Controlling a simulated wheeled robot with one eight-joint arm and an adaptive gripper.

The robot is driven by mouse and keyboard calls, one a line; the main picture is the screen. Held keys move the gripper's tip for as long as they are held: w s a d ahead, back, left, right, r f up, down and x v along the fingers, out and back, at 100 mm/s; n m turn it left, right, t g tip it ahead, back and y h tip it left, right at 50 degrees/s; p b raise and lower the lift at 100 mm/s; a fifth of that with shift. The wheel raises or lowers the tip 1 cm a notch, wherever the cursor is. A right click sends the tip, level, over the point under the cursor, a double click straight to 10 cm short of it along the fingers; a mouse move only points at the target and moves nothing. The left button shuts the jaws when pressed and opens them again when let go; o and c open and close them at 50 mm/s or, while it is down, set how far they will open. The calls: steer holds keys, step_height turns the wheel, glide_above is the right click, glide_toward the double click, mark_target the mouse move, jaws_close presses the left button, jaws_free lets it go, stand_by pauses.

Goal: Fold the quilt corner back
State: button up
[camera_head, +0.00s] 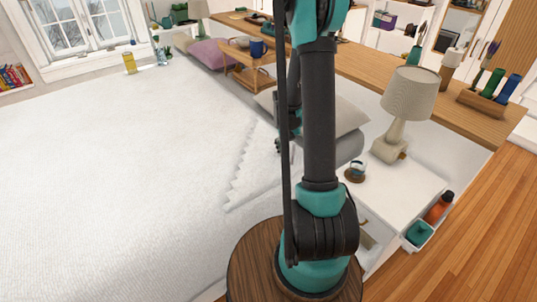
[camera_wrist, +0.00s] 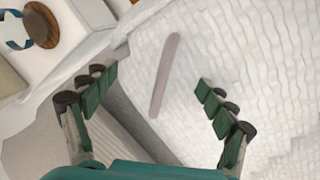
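The white textured quilt (camera_head: 110,170) covers most of the bed in the head view. A white flap with a scalloped edge (camera_head: 252,172) lies over it near the bed's right side, left of my arm. The quilt also fills the right of the wrist view (camera_wrist: 270,50). My gripper (camera_wrist: 157,83) is open, its green-padded fingers wide apart, with no cloth visibly pinched between them. A pinkish-grey strip (camera_wrist: 166,70) shows between the fingers; I cannot tell what it is. In the head view my arm hides most of the gripper.
Grey pillows (camera_head: 350,115) lie behind my arm. A white nightstand (camera_head: 400,190) to the right holds a lamp (camera_head: 408,100) and a small round wooden item (camera_head: 355,175). A wooden tray (camera_head: 248,75) with a blue mug stands farther back. Wooden floor is clear at lower right.

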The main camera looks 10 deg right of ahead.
steer(key=c, duration=0.4)
steer(key=shift+o, duration=0.2)
steer(key=shift+r, duration=0.25)
steer(key=shift+c, duration=0.5)
steer(key=shift+v, duration=0.75)
steer(key=c, duration=1.1)
steer(key=shift+a+r, duration=0.1)
steer(key=shift+r, duration=0.25)
jaws_close()
steer(key=shift+r, duration=0.1)
